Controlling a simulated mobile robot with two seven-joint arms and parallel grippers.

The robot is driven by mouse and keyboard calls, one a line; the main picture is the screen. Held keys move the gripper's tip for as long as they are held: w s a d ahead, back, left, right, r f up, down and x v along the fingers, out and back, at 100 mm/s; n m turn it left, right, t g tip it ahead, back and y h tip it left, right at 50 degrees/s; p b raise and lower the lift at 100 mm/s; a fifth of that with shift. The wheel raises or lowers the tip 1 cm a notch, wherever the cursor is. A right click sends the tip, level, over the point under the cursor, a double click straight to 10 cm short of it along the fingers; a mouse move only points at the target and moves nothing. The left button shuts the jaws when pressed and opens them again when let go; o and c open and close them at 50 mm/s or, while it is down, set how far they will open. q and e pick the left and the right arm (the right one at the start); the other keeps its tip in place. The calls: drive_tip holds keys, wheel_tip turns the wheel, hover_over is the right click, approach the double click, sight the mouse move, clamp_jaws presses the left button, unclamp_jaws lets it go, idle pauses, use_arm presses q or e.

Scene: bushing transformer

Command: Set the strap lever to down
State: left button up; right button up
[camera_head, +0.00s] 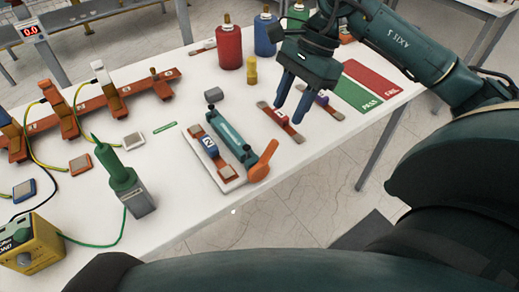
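The strap lever (263,161) is an orange handle at the front right end of a teal cylindrical bar (231,137). It slants up and to the right from the end of the white base plate (234,185). A blue block marked 2 (209,146) on a reddish strip lies beside the bar on the same plate. My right gripper (289,113) points down behind and to the right of the lever, apart from it. Its two blue fingers are spread with nothing visible between them. My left gripper is not in view.
Strips with a red block (280,117) and a purple block (321,100) lie near the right gripper. Green PASS (356,95) and red FAIL (380,78) areas are at right. Red (229,46) and blue bottles stand behind. A green tool (118,170) stands left.

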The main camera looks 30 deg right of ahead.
sight(269, 153)
drive_tip(key=p+x, duration=0.2)
drive_tip(key=x, duration=1)
drive_tip(key=shift+a+f, duration=0.2)
drive_tip(key=shift+f, duration=0.1)
clamp_jaws()
